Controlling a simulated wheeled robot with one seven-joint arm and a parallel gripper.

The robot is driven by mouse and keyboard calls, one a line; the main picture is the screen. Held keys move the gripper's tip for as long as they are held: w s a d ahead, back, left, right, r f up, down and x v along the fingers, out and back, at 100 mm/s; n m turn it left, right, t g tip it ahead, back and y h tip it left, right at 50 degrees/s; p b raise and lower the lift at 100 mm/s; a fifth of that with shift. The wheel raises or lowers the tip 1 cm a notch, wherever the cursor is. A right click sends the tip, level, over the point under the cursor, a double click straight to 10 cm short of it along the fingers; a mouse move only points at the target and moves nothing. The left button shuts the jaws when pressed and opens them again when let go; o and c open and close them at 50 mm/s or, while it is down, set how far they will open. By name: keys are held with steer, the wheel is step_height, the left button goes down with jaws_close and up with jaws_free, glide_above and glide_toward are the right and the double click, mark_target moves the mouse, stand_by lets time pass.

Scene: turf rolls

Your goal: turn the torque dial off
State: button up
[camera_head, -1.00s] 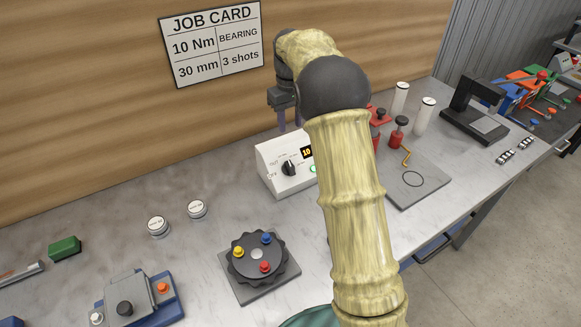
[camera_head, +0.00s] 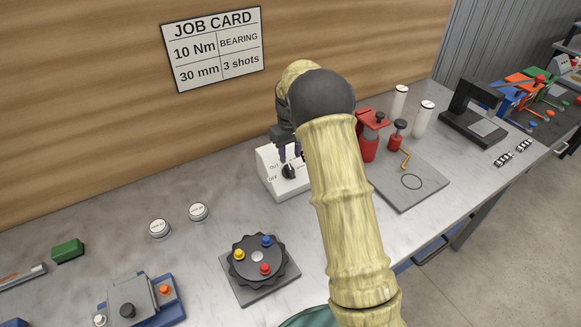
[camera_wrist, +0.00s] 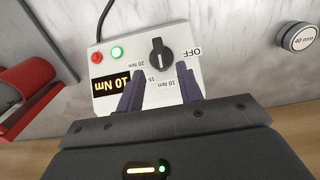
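The torque dial is a black knob (camera_head: 289,171) on the sloped front of a white box (camera_head: 266,168); it also shows in the wrist view (camera_wrist: 161,55). OFF is printed to the right of the knob in the wrist view, with 10 Nm below it and 15 and 20 Nm to the left. The display (camera_wrist: 110,84) reads 10 Nm, upside down. My gripper (camera_wrist: 160,70) is open, its purple fingers apart at the near side of the knob, one towards each side. It also shows above the dial in the head view (camera_head: 289,153). I cannot tell whether either finger touches the knob.
A green light (camera_wrist: 116,52) and a red one (camera_wrist: 97,57) sit beside the display. A red tool (camera_head: 369,140) stands right of the box. White round pieces (camera_head: 198,211) and a black turntable (camera_head: 258,257) lie in front. Bare bench lies between them.

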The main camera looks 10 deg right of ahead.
mark_target(290, 168)
step_height(290, 168, down, 7)
steer(key=shift+f+p, duration=0.1)
steer(key=shift+p, duration=0.6)
jaws_close()
